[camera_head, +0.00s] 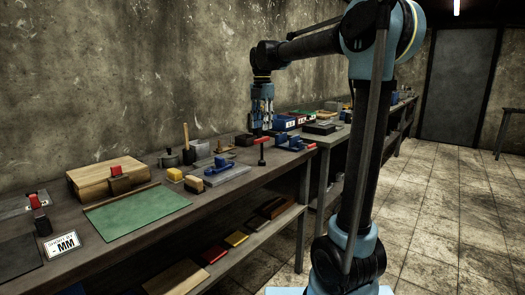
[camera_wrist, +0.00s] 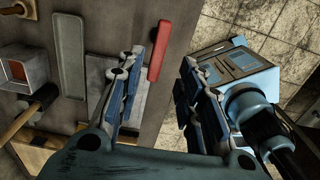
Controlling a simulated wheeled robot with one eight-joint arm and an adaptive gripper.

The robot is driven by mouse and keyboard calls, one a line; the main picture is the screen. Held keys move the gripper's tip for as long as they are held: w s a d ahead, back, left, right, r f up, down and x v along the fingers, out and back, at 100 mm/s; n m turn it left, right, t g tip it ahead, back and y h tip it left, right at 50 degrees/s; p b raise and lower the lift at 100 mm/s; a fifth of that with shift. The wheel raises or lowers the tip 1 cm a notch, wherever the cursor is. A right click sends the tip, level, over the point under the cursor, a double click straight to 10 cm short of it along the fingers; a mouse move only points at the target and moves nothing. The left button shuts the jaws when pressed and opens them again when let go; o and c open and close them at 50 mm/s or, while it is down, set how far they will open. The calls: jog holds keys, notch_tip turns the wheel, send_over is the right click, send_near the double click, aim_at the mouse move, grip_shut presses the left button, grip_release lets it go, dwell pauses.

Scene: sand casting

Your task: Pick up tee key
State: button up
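The tee key (camera_head: 262,141) appears to be the upright tool with a red crossbar and dark stem near the bench's front edge. In the wrist view its red bar (camera_wrist: 159,50) shows in the gap between my fingers, nearer the left finger; its stem is hidden there. My gripper (camera_head: 262,128) points down just above the red bar in the head view. In the wrist view my gripper (camera_wrist: 162,62) is open, with its two fingers wide apart. I see no clear contact with the bar.
A blue tool on a grey plate (camera_head: 228,175) lies left of the key. Blue and red bins (camera_head: 285,122) stand behind, and a blue item (camera_head: 290,142) lies to the right. A green mat (camera_head: 135,212) lies nearer. Open floor (camera_head: 440,200) is on the right.

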aim_at(262, 140)
notch_tip(262, 140, down, 8)
jog(key=shift+r, duration=0.25)
jog(key=shift+w+f, duration=0.2)
jog(key=shift+f, duration=2.4)
grip_shut()
